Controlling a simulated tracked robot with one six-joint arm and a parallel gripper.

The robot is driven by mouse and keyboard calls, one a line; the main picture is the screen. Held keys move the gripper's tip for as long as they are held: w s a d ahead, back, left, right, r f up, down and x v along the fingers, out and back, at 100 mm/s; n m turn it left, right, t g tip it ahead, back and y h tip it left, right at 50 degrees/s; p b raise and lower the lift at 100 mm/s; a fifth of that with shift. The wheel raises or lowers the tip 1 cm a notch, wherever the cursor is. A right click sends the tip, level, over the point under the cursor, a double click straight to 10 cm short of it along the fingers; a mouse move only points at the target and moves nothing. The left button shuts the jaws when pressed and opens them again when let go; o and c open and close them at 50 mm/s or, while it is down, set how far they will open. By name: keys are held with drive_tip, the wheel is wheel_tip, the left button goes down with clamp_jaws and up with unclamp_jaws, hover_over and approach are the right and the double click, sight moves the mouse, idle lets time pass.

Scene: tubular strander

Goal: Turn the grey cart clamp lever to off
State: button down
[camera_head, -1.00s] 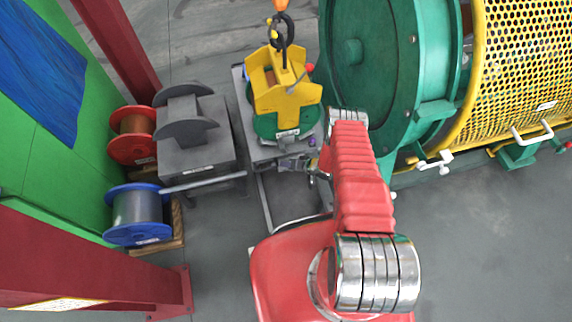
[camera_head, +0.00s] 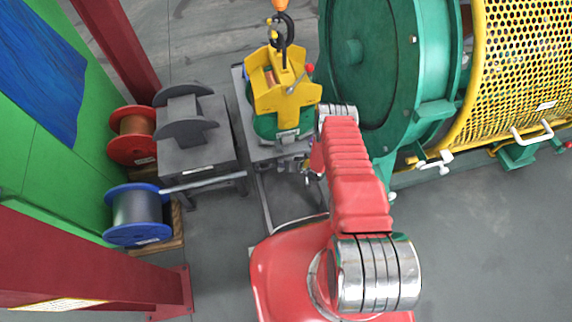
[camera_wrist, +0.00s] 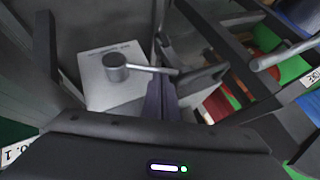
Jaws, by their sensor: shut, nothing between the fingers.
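The grey cart (camera_head: 241,90) stands left of the green machine in the head view, carrying a green reel under a yellow lifting frame. In the wrist view, a grey lever (camera_wrist: 148,69) with a round knob (camera_wrist: 117,66) at its left end lies across a pale plate (camera_wrist: 108,92). I take this to be the clamp lever. My gripper (camera_wrist: 160,82) is shut and empty, its dark fingers close to the lever's rod, right of the knob. Whether they touch is unclear. In the head view, my arm mostly hides the gripper, and the lever is too small to make out.
The yellow frame (camera_head: 287,98) hangs on a hook (camera_head: 283,30) above the cart. A dark grey stand (camera_head: 192,145) with a bar stands to the left, beside a red spool (camera_head: 132,135) and a blue spool (camera_head: 138,214). The green machine (camera_head: 365,60) is close on the right.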

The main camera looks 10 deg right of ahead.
drive_tip(key=shift+r, duration=0.1)
drive_tip(key=w+d+r+v, duration=0.1)
drive_tip(key=w+v, duration=0.1)
drive_tip(key=v, duration=1)
drive_tip(key=shift+d+r, duration=0.25)
drive_tip(key=shift+s, duration=0.1)
drive_tip(key=s+a+f+m+t+h, duration=0.1)
drive_tip(key=s+f+t, duration=0.2)
drive_tip(key=s+t, duration=0.1)
drive_tip(key=shift+s+a+m+t, duration=0.3)
drive_tip(key=shift+s+a+t, duration=0.1)
drive_tip(key=shift+s, duration=0.45)
